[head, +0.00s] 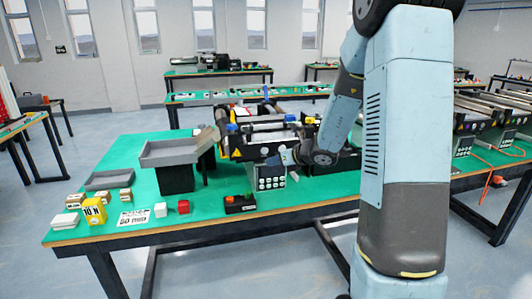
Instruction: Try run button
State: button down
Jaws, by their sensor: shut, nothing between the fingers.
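A low black box (240,206) with an orange-red button and a smaller green one lies on the table, left of and in front of the panel.
The mini conveyor (262,137) stands behind the panel. A grey tray (170,152) on a black stand is to its left. My arm hides the table's right part.

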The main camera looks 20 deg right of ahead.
jog(key=shift+w, duration=2.5)
jog(key=shift+w, duration=0.35)
jog(key=shift+w, duration=0.4)
dwell(0.9)
jog(key=shift+s+r, duration=0.1)
jog(key=shift+s, duration=0.7)
jog(key=shift+s, duration=2.5)
